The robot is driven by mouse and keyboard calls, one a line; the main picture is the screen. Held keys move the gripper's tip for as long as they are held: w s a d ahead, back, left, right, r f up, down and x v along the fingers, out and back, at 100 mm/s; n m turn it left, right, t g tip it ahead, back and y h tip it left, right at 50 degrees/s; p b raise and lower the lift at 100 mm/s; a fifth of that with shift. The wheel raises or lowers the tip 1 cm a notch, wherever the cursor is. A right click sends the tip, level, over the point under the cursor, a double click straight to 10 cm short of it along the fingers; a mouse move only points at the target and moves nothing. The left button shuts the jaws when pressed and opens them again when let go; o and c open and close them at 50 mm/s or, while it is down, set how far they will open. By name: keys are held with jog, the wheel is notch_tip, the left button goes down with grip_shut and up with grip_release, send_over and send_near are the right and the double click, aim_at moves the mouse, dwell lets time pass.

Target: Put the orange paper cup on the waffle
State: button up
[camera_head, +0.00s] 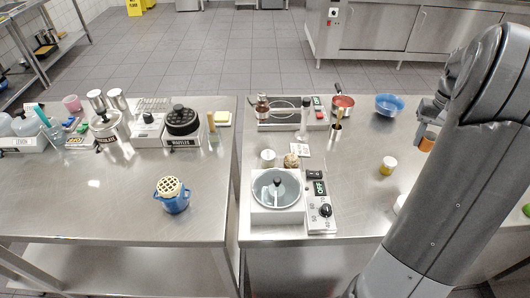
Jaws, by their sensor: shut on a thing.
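The orange paper cup (427,145) is at the right of the steel table, just below my gripper (428,132) and partly hidden by my arm. My gripper is shut on the cup. I cannot tell whether the cup's base touches the table.
A white appliance with a round bowl (276,188) stands at the near middle. A black waffle maker (182,121) is at the back left. A narrow gap (238,150) separates the tables.

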jog(key=w+a+r+n, duration=0.1)
jog(key=w+a+n, duration=0.15)
jog(key=a, duration=0.65)
jog(key=w+a+r+n+h, duration=0.1)
jog(key=w+a+r+n, duration=0.15)
jog(key=a, duration=0.75)
jog(key=w+a+r+n, duration=0.15)
jog(key=a+n, duration=0.25)
jog(key=a, duration=0.5)
jog(key=s+a+r+n, duration=0.1)
jog(key=s+a+n, duration=0.1)
jog(key=a, duration=0.6)
jog(key=s+a+r+n, duration=0.1)
jog(key=s+a+n, duration=0.15)
jog(key=a, duration=0.65)
jog(key=n+h, duration=0.1)
jog(key=n, duration=0.4)
send_over(169, 185)
jog(key=shift+t, duration=0.4)
notch_tip(169, 185, down, 5)
jog(key=shift+w+a+f, duration=0.1)
jog(key=shift+a+f, duration=0.1)
jog(key=shift+f, duration=1.9)
